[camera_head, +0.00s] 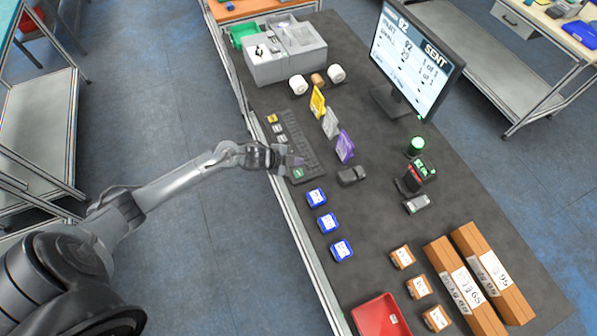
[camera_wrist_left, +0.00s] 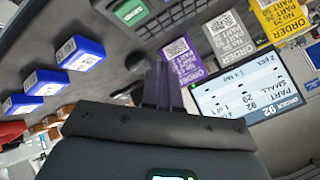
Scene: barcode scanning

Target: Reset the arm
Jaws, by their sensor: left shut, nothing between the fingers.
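My left gripper (camera_head: 296,160) is shut and empty. It hangs over the dark keyboard-like strip (camera_head: 303,141) near the table's left edge. In the left wrist view its two dark fingers (camera_wrist_left: 163,82) are together with nothing between them. The left arm stretches in from the lower left of the head view. My right arm is not in view.
Yellow, grey and purple order cards (camera_head: 345,146) stand right of the gripper. Several blue boxes (camera_head: 328,222) lie below it. A red tray (camera_head: 381,318) and brown boxes (camera_head: 464,290) occupy the near end.

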